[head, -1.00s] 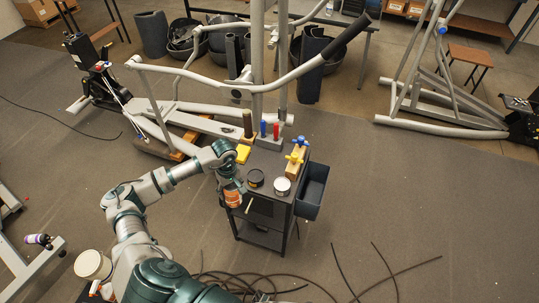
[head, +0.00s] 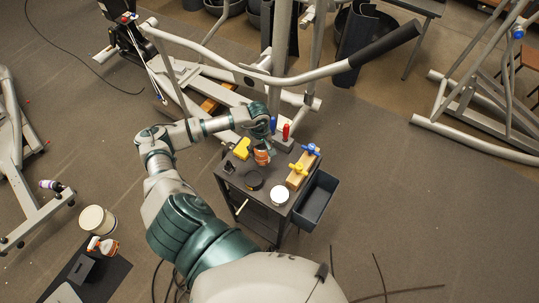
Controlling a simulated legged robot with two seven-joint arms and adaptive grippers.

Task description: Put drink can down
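The orange drink can (head: 262,156) is over the back part of the dark cart top (head: 232,182), between a yellow object and a wooden block. My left gripper (head: 263,144) comes down from behind and above it, and its fingers appear closed around the can's upper part. The can's base looks very near or on the cart top; I cannot tell whether it touches. My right gripper is not in view.
On the cart are a yellow tool (head: 242,148), a dark round tin (head: 254,180), a white-topped tin (head: 280,195) and a wooden block with blue and yellow knobs (head: 302,166). A dark bin (head: 316,199) hangs at the right. An elliptical frame (head: 240,72) stands behind.

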